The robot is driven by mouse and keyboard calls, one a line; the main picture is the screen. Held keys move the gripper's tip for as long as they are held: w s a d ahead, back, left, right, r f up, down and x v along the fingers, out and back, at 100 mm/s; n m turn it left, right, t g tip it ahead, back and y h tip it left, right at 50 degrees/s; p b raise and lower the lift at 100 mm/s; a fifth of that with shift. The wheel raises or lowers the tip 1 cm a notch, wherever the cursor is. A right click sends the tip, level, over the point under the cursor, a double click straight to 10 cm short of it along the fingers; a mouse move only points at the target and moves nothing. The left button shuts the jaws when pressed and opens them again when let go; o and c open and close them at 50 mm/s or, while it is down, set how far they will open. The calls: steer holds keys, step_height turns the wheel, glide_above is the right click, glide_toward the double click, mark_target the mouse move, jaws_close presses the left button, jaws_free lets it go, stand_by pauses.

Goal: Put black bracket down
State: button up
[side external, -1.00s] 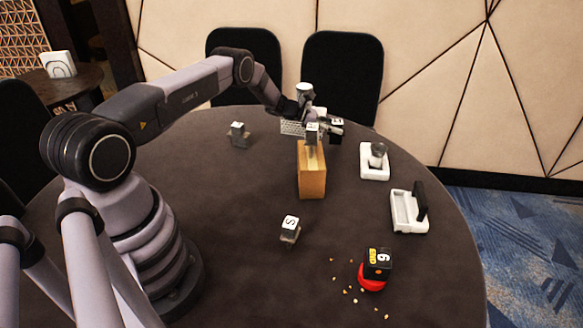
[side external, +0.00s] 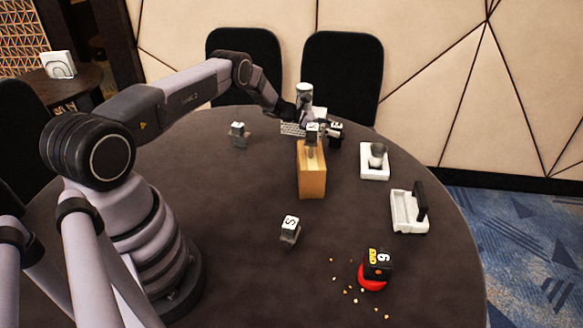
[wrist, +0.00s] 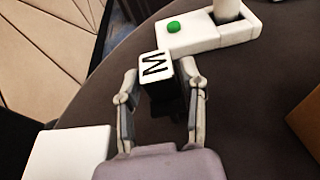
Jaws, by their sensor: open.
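The black bracket (wrist: 165,101) shows in the wrist view as a dark piece under a white face marked with a letter like M. It also shows in the side view (side external: 336,139), on the far part of the table behind the wooden block. My gripper (wrist: 163,80) is open, with one finger on each side of the bracket. I cannot tell whether the fingers touch it. The bracket's lower part is hidden in shadow and behind my gripper. In the side view my gripper is small and partly covered by nearby things.
A wooden block (side external: 312,178) stands close in front. White holders (side external: 375,174) (side external: 408,222) stand to the right. A marked grey block (side external: 290,230) and a black-and-red piece (side external: 377,270) with crumbs are nearer. A grey block (side external: 238,136) stands left.

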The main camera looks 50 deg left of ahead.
steer(key=v, duration=1.1)
steer(key=s+d+r+m+g, duration=0.1)
steer(key=d+r+m+g, duration=0.1)
steer(key=d+r+m, duration=0.45)
steer(key=s+d+r+m+g, duration=0.1)
steer(key=d+r+g, duration=0.2)
steer(key=r, duration=0.7)
steer(key=s+d+r+m+g+y, duration=0.25)
steer(key=s+d+r+m, duration=0.45)
steer(key=r, duration=0.4)
steer(key=s+d+r+m+y, duration=0.2)
steer(key=s+d+r, duration=0.1)
steer(key=s, duration=0.4)
steer(key=s+d+r+m+y, duration=0.2)
steer(key=s+d+r+m, duration=0.1)
steer(key=s, duration=0.4)
steer(key=s+m+t+y, duration=0.3)
steer(key=s+m, duration=0.4)
steer(key=s, duration=0.9)
steer(key=shift+f+y, duration=0.15)
steer(key=shift+y, duration=0.4)
steer(key=shift+s+a, duration=0.1)
